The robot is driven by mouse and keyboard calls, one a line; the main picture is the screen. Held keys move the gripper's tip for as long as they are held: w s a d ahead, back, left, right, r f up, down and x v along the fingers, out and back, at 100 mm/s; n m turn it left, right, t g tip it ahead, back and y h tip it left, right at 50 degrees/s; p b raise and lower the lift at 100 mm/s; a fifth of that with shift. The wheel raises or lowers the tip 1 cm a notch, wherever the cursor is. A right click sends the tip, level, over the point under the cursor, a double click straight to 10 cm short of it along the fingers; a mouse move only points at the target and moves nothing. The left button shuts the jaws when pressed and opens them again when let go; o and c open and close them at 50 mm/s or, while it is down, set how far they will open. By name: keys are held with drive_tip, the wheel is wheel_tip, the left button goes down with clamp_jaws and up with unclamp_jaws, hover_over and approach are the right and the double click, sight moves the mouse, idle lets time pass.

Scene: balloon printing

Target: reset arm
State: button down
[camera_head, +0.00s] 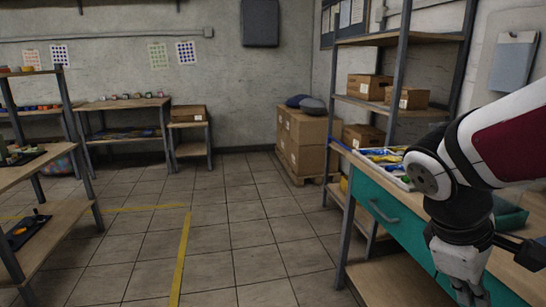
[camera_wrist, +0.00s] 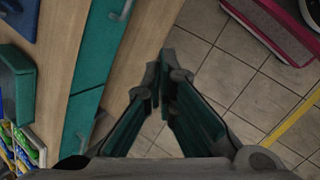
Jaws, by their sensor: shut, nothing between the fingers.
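My gripper (camera_wrist: 161,72) points down in the wrist view, its two fingertips together and nothing between them. It is seen over the edge of the wooden workbench (camera_wrist: 155,25) and the tiled floor. In the head view my gripper (camera_head: 470,295) hangs at the lower right, in front of the teal drawer (camera_head: 400,228) of the bench; its fingertips are cut off by the lower edge. My white and dark red arm reaches in from the right edge.
A tray of colourful packets (camera_head: 380,155) lies on the bench, with shelves holding cardboard boxes (camera_head: 370,87) above. More boxes (camera_head: 305,140) are stacked on a pallet at the back. Tables stand at left. The tiled floor (camera_head: 235,235) between is clear, with yellow line markings.

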drive_tip(key=s+a+r+m+t+y, duration=0.1)
drive_tip(key=s+a+m+y, duration=0.5)
drive_tip(key=s+a, duration=0.65)
wheel_tip(320, 180, up, 19)
drive_tip(key=s+d+m+t+p, duration=0.1)
drive_tip(key=t+p, duration=0.2)
drive_tip(key=p, duration=1.4)
drive_tip(key=shift+s+d+h, duration=0.25)
drive_tip(key=shift+d+h, duration=0.05)
